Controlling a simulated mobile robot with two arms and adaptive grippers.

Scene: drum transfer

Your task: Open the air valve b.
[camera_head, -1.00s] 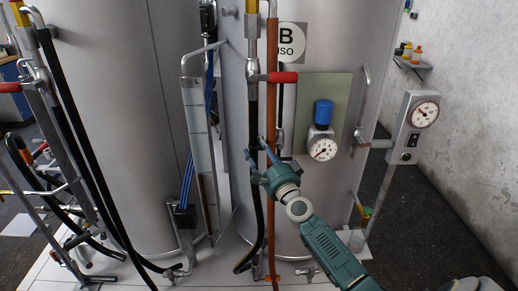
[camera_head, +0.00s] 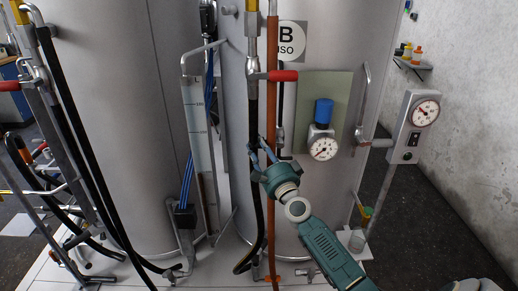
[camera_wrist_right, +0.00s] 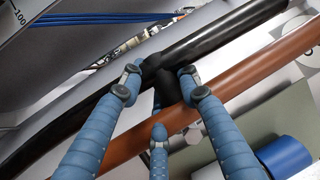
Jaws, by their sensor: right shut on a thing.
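My right gripper (camera_head: 262,152) is in front of the tank marked B, at the black hose (camera_head: 254,112) and the orange pipe (camera_head: 272,120). One finger lies over the orange pipe. I cannot tell whether this fitting is air valve b. A red-handled valve (camera_head: 284,76) sits higher on the pipes, apart from the gripper. My left gripper is out of view.
A gauge (camera_head: 323,149) with a blue cap (camera_head: 323,111) is on a green panel right of the gripper. A clear level tube (camera_head: 200,130) stands to the left. A gauge box (camera_head: 414,125) stands at the right. Hoses and pipes crowd the far left.

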